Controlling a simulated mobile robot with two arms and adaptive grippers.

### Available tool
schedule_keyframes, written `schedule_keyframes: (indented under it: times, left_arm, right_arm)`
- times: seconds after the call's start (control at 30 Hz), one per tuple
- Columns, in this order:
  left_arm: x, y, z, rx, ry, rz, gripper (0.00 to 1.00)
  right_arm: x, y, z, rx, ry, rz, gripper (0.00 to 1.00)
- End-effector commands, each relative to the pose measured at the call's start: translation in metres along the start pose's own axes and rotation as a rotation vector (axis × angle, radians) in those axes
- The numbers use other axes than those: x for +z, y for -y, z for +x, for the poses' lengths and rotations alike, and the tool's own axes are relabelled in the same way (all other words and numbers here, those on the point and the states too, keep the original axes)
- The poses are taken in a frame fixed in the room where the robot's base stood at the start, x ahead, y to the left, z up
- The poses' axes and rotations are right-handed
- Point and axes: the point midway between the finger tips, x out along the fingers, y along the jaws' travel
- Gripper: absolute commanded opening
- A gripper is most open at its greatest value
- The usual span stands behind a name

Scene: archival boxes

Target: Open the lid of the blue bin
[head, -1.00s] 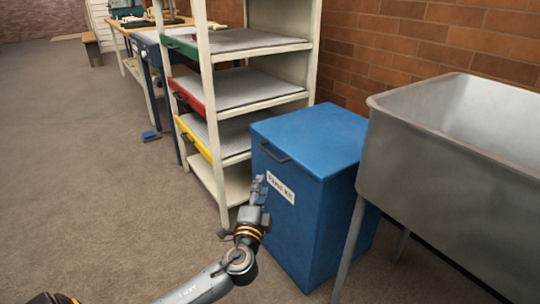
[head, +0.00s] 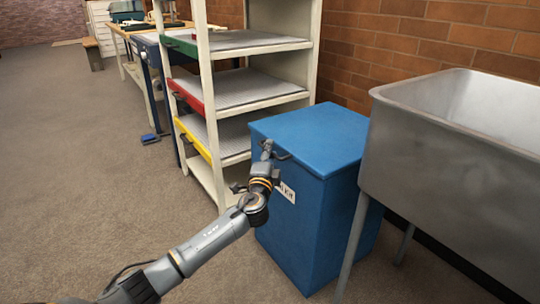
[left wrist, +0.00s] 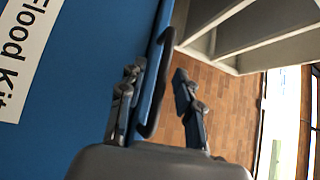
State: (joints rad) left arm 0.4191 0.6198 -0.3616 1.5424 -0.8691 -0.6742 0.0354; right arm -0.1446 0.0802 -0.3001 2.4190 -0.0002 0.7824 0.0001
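The blue bin (head: 322,215) stands on the floor with its lid (head: 315,135) shut. A dark handle (head: 284,157) sits at the front edge of the lid. My left gripper (head: 267,150) is at this handle and partly covers it. In the left wrist view, my left gripper (left wrist: 160,72) is open, with one finger on each side of the dark handle (left wrist: 153,100); contact cannot be told. The white "Flood Kit" label (left wrist: 20,50) is on the bin's front. My right gripper is out of view.
A metal sink (head: 450,150) stands close on the right of the bin. A cream shelf rack (head: 205,85) with green, red and yellow fronted shelves stands on the left. A brick wall (head: 400,45) is behind. The floor (head: 90,180) at left is clear.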

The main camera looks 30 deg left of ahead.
Motion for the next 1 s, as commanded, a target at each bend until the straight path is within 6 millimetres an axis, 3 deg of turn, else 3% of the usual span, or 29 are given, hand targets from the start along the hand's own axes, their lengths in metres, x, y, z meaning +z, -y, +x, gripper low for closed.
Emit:
schedule_keyframes:
  times: [0.27,0.43,1.0]
  left_arm:
    - [0.0001,0.0002,0.0014,0.0,0.0,0.0,0.34]
    - [0.0001,0.0002,0.0013,0.0,0.0,0.0,0.01]
    - [-0.001,0.0057,0.0022,0.006,0.001,0.006,0.0]
  right_arm:
    - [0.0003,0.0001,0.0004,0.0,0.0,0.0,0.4]
    - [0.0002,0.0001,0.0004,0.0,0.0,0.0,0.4]
    - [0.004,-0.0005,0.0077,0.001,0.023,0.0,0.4]
